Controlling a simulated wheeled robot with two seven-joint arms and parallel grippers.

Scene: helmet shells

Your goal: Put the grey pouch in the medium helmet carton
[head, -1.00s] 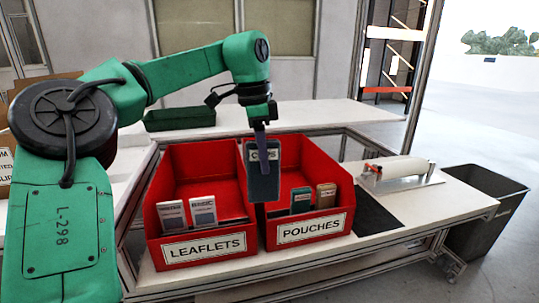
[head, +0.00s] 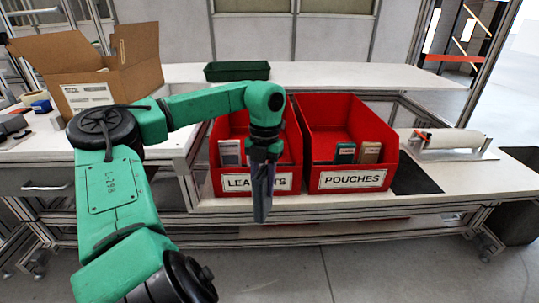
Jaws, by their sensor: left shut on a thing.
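My left gripper (head: 263,164) points down and is shut on the dark grey pouch (head: 262,205). The pouch hangs upright, seen nearly edge-on, in front of the LEAFLETS bin and covers part of its label. An open cardboard carton (head: 95,84) with raised flaps stands on the left bench. Its white label is too small to read now, and its inside is hidden. The gripper and pouch are well to the right of the carton. My right gripper is not in view.
The red LEAFLETS bin (head: 228,182) and red POUCHES bin (head: 385,160) stand side by side; the latter holds a teal pouch (head: 344,152) and a tan pouch (head: 369,152). A green tray (head: 237,71) is behind. Small items, including tape rolls, lie left of the carton.

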